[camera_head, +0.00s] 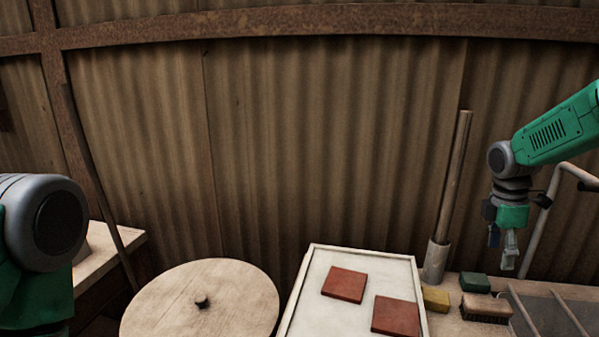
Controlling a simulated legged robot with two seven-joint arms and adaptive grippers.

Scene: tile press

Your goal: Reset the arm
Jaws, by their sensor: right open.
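My right arm comes in from the right edge, and its gripper (502,246) hangs fingers down at the right. The gripper is open with nothing between its fingers. It appears above the bench, near the brush (486,308) and the green block (474,282), and I see no contact with them. At the left edge a grey and green joint of my left arm shows; the left gripper is out of view.
A pale tray (312,262) with two red tiles (344,285) lies at bottom centre. A round wooden disc (225,295) with a dark knob is left of it. A yellow block (435,299), an upright wooden rod (455,170) and a bent grey pipe (541,222) stand near the right gripper.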

